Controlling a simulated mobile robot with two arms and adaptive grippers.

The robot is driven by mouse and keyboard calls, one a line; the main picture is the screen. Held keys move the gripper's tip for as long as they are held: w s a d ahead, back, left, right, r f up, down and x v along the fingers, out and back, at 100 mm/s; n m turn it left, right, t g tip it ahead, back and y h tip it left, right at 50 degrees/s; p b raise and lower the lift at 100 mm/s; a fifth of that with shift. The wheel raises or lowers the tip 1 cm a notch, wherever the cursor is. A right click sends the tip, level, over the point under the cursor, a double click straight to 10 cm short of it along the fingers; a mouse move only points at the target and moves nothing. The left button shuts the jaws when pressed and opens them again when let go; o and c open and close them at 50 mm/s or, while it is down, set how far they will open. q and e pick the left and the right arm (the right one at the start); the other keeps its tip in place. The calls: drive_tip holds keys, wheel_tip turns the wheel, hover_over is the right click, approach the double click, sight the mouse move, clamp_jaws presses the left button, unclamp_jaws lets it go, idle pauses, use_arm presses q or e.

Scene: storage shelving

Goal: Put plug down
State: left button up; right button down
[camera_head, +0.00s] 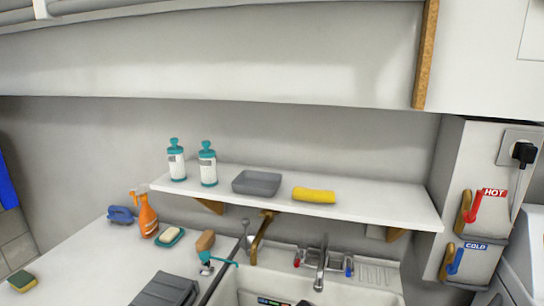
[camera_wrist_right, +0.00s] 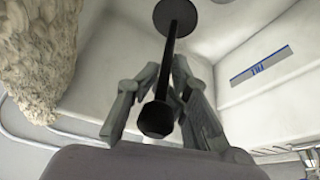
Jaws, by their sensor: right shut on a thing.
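In the right wrist view, the black plug (camera_wrist_right: 178,45) has a round disc at the top end, a thin stem and a knob at the near end. My right gripper (camera_wrist_right: 160,95) is shut on it around the stem near the knob, with the disc end pointing away from the gripper. White basin-like walls surround it; whether the plug touches any surface cannot be told. The white sink (camera_head: 242,294) is at the bottom of the head view, cut off by the frame edge. My left gripper is in neither view.
A tap (camera_head: 321,270) stands behind the sink. A shelf (camera_head: 375,208) above holds two bottles, a grey dish (camera_head: 257,183) and a yellow cloth (camera_head: 314,195). The left counter (camera_head: 85,270) carries a spray bottle (camera_head: 147,215), soap and a sponge. A pale rough object (camera_wrist_right: 35,55) is close in the wrist view.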

drive_tip(key=s+d+r+n+t+y, duration=0.2)
drive_tip(key=r+n, duration=0.7)
drive_tip(key=r, duration=0.1)
drive_tip(key=s+d+r+n+t+y, duration=0.1)
drive_tip(key=d+r+n+t+y, duration=0.1)
drive_tip(key=r+n, duration=0.6)
wheel_tip(320, 180, up, 3)
drive_tip(key=shift+s+d+r+n+t, duration=0.1)
drive_tip(key=shift+s+d+n+t, duration=0.1)
drive_tip(key=shift+s+n+t, duration=0.15)
drive_tip(key=shift+s, duration=0.1)
